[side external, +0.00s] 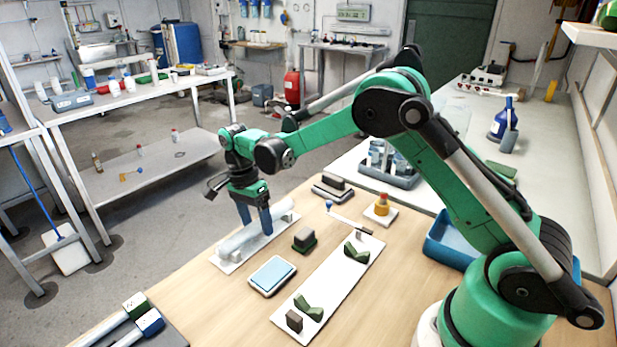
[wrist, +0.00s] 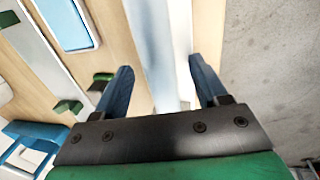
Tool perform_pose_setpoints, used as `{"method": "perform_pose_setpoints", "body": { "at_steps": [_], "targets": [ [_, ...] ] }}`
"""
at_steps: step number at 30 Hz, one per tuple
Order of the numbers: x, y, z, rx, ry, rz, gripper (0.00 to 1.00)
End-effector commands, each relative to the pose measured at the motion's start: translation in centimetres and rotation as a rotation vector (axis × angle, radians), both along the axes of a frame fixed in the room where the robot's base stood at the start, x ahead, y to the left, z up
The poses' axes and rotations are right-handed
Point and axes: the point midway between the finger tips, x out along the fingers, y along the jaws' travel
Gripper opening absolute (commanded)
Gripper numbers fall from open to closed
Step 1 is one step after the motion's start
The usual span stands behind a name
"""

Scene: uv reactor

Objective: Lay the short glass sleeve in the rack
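The pale, translucent glass sleeve (side external: 236,240) lies along a white base plate (side external: 226,268) at the table's left edge. In the wrist view the sleeve (wrist: 152,45) runs between my fingers. My gripper (side external: 255,222) points down over the far part of the sleeve. Its blue fingers (wrist: 160,85) stand apart on either side of the sleeve, with a visible gap at the left finger; contact at the right finger is unclear. The rack, a white strip (side external: 332,277) with two green V-shaped cradles (side external: 309,308) (side external: 356,251), lies to the right, its cradles empty.
Between sleeve and rack are a light-blue pad in a white tray (side external: 272,276) and a dark block on a green base (side external: 304,239). An orange-yellow item on a white plate (side external: 381,208) stands behind the rack. A blue bin (side external: 441,243) sits right. Green and blue-headed tools (side external: 143,312) lie front left.

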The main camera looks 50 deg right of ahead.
Motion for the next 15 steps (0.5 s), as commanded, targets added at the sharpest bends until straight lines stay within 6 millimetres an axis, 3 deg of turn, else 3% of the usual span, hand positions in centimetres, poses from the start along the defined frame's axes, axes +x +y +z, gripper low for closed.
{"method": "perform_pose_setpoints", "body": {
  "at_steps": [8,15],
  "targets": [
    [0.0,0.0,1.1,0.000,0.000,0.000,0.66],
    [0.8,0.0,5.7,0.000,0.000,0.000,0.66]
  ]
}}
